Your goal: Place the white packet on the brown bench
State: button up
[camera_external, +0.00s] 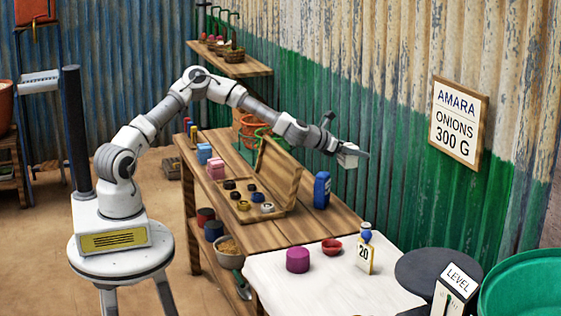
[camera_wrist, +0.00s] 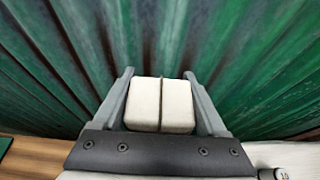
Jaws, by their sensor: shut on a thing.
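My gripper (camera_external: 350,152) is raised in the air near the green corrugated wall, above the far right end of the brown bench (camera_external: 322,221). In the wrist view my gripper (camera_wrist: 160,92) has its two grey fingers closed on the sides of the white packet (camera_wrist: 145,104). The packet is a pale block with a dark band down its middle. In the external view it shows small and pale at the gripper and is hard to tell apart from it. The bench is wooden, and its right front end meets a white table.
An open wooden case (camera_external: 283,177) with weights stands on the bench, with a blue bottle (camera_external: 322,190) to its right. Bare bench lies in front of the bottle.

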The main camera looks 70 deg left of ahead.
jog(key=s+a+p, duration=0.1)
jog(key=s+a, duration=0.2)
jog(key=a, duration=1)
jog(key=s+a+r+p, duration=0.1)
jog(key=s+a, duration=0.2)
jog(key=a, duration=0.9)
jog(key=s+a+p, duration=0.1)
jog(key=s+a, duration=0.2)
jog(key=a, duration=1)
jog(key=s+a+f+b, duration=0.2)
jog(key=s+a, duration=0.9)
jog(key=s, duration=0.2)
jog(key=s+a+f+b, duration=0.2)
jog(key=s+a, duration=1)
jog(key=f+b, duration=0.1)
jog(key=f, duration=0.9)
jog(key=shift+d+f+b, duration=0.1)
jog(key=shift+d+b, duration=0.1)
jog(key=shift+b, duration=0.15)
jog(key=shift+f, duration=0.15)
jog(key=o, duration=1.3)
jog(key=shift+s, duration=0.1)
